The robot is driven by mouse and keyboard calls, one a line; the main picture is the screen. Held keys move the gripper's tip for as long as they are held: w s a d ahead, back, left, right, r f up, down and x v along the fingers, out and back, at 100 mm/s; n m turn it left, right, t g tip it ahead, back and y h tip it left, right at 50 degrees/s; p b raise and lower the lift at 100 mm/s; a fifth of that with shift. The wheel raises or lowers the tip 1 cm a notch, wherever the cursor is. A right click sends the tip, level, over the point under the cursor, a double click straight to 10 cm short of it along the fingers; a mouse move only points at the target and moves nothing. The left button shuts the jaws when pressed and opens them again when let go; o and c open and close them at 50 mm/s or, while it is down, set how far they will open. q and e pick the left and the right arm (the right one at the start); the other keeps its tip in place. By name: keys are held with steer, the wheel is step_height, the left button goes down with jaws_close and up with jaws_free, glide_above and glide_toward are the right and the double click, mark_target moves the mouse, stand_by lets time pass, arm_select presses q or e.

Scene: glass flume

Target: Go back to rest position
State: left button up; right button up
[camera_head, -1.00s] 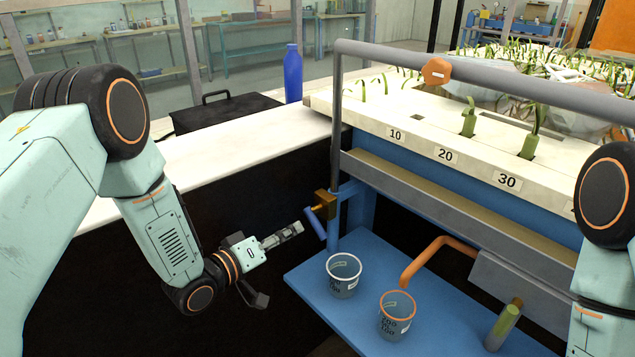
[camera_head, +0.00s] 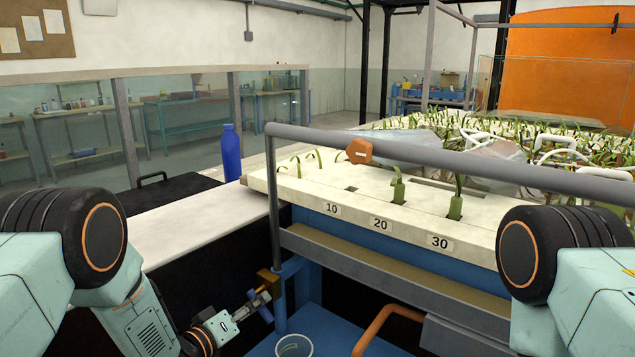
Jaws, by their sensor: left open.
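My left gripper (camera_head: 247,312) is low in the picture, left of the brass valve with the blue handle (camera_head: 267,296). It is open, with nothing seen between its fingers; its lower finger is hard to make out. My left arm comes in from the left edge. My right arm (camera_head: 560,270) shows at the right edge, bent downward, and its gripper is out of view.
A clear cup (camera_head: 294,346) stands on the blue shelf (camera_head: 330,328). A blue bottle (camera_head: 231,153) stands beside a black case (camera_head: 165,196).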

arm_select(q)
steer(key=v, duration=0.8)
steer(key=w+d+f+m+t+b, duration=0.1)
steer(key=w+d+m+b, duration=0.1)
steer(key=w, duration=0.5)
steer(key=shift+d+f+m+b, duration=0.4)
steer(key=shift+d+m, duration=0.4)
steer(key=shift+m, duration=0.4)
steer(key=shift+w, duration=0.15)
steer(key=shift+r, duration=0.1)
